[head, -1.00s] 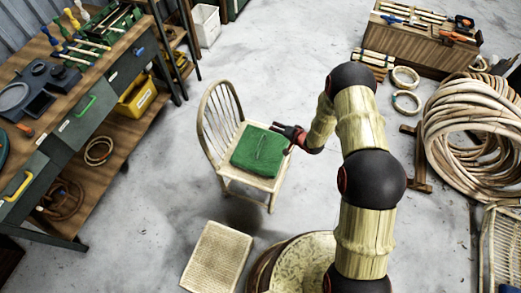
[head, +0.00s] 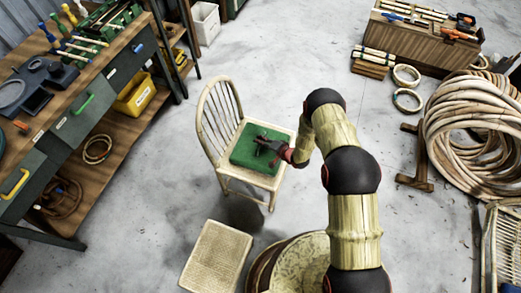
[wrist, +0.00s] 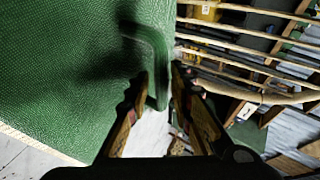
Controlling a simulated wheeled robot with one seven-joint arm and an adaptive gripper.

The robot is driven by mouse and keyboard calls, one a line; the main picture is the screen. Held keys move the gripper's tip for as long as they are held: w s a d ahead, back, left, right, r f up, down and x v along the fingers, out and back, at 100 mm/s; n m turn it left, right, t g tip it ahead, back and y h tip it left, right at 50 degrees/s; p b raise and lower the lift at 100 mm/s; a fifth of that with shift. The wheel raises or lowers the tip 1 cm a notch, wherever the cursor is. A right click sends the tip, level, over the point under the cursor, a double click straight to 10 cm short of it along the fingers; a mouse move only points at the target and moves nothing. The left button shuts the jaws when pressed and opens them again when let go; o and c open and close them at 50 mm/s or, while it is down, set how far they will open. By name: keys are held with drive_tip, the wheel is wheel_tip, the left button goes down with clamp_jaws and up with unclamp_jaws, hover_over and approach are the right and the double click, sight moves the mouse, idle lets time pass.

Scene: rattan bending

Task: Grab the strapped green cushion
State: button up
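The green cushion (head: 247,149) lies flat on the seat of a pale wooden chair (head: 214,125) with a spindle back. It also fills the left of the wrist view (wrist: 60,70). Its green strap (wrist: 157,65) stands up as a loop, and the strap's lower end lies between my gripper's fingers in the wrist view. My gripper (head: 268,150) is above the cushion in the head view. In the wrist view the fingers (wrist: 158,88) are apart, one on each side of the strap, with gaps visible. The strap is mostly hidden by my gripper in the head view.
A woven stool or panel (head: 217,257) stands in front of the chair. A workbench (head: 75,105) with tools is at the left. Rattan coils (head: 475,135) and a wooden chest (head: 425,45) are at the right. Bare floor lies behind the chair.

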drive_tip(key=shift+w+a+f, duration=0.35)
drive_tip(key=shift+w+a, duration=0.05)
drive_tip(key=shift+r, duration=0.1)
drive_tip(key=shift+c, duration=0.7)
drive_tip(key=c, duration=0.4)
clamp_jaws()
